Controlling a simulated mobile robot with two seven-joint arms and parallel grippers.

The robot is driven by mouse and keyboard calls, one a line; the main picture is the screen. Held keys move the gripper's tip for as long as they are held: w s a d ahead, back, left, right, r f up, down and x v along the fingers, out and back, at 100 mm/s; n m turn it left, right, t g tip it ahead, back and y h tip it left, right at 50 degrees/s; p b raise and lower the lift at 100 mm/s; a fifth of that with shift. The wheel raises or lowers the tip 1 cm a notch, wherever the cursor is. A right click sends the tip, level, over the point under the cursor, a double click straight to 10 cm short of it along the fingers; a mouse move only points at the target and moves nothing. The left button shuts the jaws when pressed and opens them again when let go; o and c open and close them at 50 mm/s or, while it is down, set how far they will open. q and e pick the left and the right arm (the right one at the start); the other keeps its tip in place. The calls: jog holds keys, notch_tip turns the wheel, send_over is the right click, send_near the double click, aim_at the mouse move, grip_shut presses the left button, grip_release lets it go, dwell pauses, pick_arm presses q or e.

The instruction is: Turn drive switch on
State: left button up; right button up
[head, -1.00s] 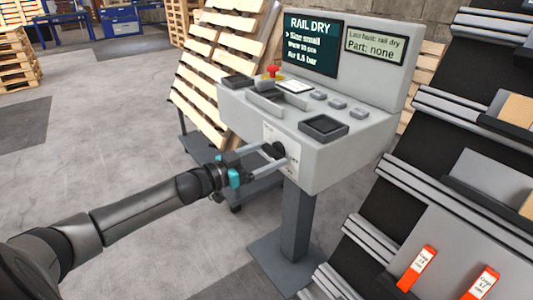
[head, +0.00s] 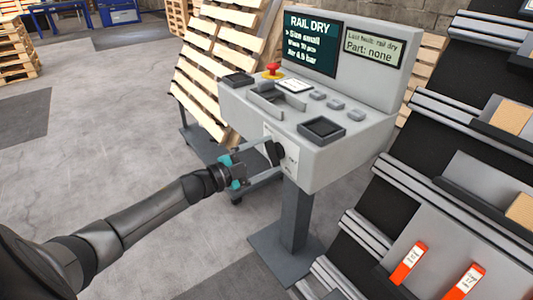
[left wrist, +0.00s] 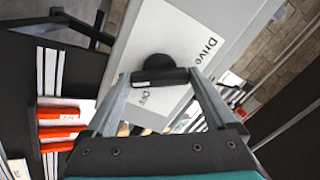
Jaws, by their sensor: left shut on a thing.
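The drive switch is a black rotary knob (head: 276,153) on a white label plate on the front face of the grey console (head: 345,150). In the left wrist view the knob (left wrist: 158,72) has a bar handle lying across between the fingers. "Drive" shows on the plate (left wrist: 185,35) at right and "OFF" below the knob. My left gripper (head: 268,156) reaches the knob from the left; its two fingers (left wrist: 160,80) are shut on the bar's ends. My right gripper is out of view.
The console top holds a red emergency button (head: 272,71), grey buttons and black trays. Its screen (head: 312,45) reads "RAIL DRY". A sloped rack (head: 420,200) with orange-tagged bins stands close at right. Wooden pallets (head: 225,60) lean behind.

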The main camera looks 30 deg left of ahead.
pick_arm(q)
jog(key=m, duration=0.5)
jog(key=shift+m, duration=0.8)
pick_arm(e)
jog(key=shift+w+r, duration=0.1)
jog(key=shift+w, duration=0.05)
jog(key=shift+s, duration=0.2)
pick_arm(q)
jog(key=o, duration=1.1)
jog(key=shift+c, duration=0.2)
jog(key=shift+s+a, duration=0.2)
jog(key=shift+s, duration=0.25)
jog(key=p+v, duration=0.4)
jog(key=v, duration=1)
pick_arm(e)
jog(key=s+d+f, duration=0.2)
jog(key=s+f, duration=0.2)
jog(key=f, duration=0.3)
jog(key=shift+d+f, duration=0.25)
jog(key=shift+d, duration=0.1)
